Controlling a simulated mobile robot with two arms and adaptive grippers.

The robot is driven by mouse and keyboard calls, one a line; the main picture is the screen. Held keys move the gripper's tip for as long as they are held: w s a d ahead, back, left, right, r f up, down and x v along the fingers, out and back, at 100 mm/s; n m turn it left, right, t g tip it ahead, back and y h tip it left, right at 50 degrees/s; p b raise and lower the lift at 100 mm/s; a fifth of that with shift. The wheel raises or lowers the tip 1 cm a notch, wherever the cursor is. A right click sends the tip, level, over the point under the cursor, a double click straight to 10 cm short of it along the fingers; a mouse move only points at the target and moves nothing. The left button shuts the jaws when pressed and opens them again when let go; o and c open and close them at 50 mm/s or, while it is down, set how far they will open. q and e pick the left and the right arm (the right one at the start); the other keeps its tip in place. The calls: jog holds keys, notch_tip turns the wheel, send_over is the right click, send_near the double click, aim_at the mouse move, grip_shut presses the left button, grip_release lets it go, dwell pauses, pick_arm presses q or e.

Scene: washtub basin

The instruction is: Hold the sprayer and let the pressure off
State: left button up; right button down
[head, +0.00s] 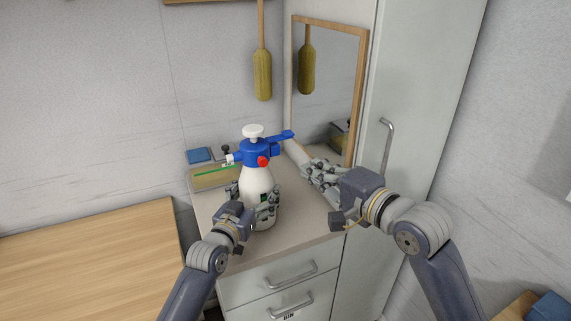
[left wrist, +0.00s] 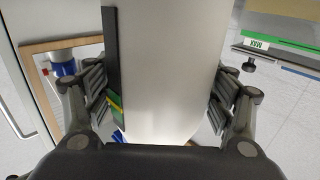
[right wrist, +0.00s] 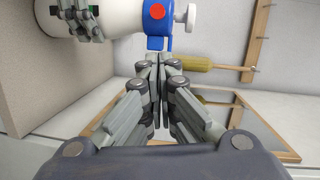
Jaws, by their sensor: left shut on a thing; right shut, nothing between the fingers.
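The sprayer (head: 256,180) stands upright on the cabinet top, with a white bottle, a blue head (head: 250,153), a white pump knob (head: 253,131) and a red round part (head: 263,161). Its blue handle (head: 281,138) points right. My left gripper (head: 255,200) is shut around the bottle, which fills the middle of the left wrist view (left wrist: 165,70). My right gripper (head: 292,147) is shut and empty, its tips just by the handle. In the right wrist view its closed tips (right wrist: 157,60) lie close to the blue head (right wrist: 157,22); I cannot tell whether they touch.
A box with a green strip (head: 214,176) and a blue item (head: 199,155) lie behind left on the cabinet top (head: 300,218). A framed mirror (head: 335,75) stands behind right, beside a tall cabinet (head: 415,90). A brush (head: 262,75) hangs above. A wooden surface (head: 90,255) lies left.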

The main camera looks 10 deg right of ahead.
aim_at(263, 162)
jog(key=w+a+f, duration=0.1)
jog(key=w+a, duration=0.3)
jog(key=a, duration=0.2)
jog(key=shift+w, duration=0.4)
jog(key=shift+f, duration=0.1)
jog(key=shift+x, duration=0.8)
jog(key=shift+w+a, duration=0.1)
jog(key=shift+a, duration=0.3)
dwell(0.8)
